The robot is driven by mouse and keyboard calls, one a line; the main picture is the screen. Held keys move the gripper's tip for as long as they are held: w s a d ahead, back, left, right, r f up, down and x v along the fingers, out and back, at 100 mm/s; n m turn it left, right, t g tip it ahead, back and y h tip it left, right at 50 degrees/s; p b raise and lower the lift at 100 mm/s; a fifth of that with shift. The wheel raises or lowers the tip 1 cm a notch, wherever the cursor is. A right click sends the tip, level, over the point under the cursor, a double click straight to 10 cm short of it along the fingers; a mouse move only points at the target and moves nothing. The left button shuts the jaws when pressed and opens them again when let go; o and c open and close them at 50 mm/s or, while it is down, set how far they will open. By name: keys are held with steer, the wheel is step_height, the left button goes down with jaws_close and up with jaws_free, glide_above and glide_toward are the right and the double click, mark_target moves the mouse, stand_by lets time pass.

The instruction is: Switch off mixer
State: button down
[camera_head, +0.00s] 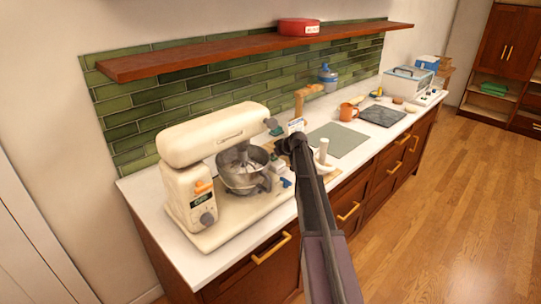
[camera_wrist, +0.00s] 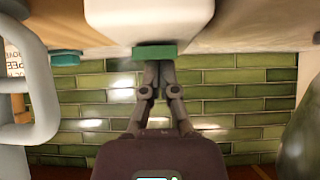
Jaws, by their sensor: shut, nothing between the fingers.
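A cream stand mixer (camera_head: 212,140) stands on the left of the white counter, with a steel bowl (camera_head: 245,172) under its head. Its base has an orange lever (camera_head: 203,187), a dark label and a grey dial (camera_head: 207,218). A teal knob (camera_head: 273,126) is at the right end of the head. My gripper (camera_head: 283,147) is right of the bowl, clear of the lever and dial. In the wrist view my gripper (camera_wrist: 158,66) is shut and empty, its fingertips near a green block (camera_wrist: 155,52) below a white body. I cannot tell whether they touch.
A green mat (camera_head: 338,139), an orange mug (camera_head: 348,111), a dark slab (camera_head: 382,115) and a white appliance (camera_head: 407,82) lie farther along the counter. A wooden shelf (camera_head: 250,48) with a red tin (camera_head: 299,27) overhangs it. A pale handle (camera_wrist: 40,85) is close on the left in the wrist view.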

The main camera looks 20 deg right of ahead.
mark_target(274, 159)
steer(key=shift+s+d, duration=0.15)
steer(key=shift+s, duration=0.25)
stand_by(0.3)
steer(key=r+p, duration=0.4)
steer(key=shift+s+r, duration=0.15)
steer(key=shift+s, duration=0.05)
steer(key=p+v, duration=0.6)
steer(key=v, duration=0.3)
steer(key=shift+s+d, duration=0.25)
steer(key=shift+s, duration=0.35)
steer(key=shift+w, duration=0.15)
steer(key=shift+w+a+r+t, duration=0.15)
steer(key=shift+w+a+t, duration=0.2)
steer(key=shift+w+t, duration=0.1)
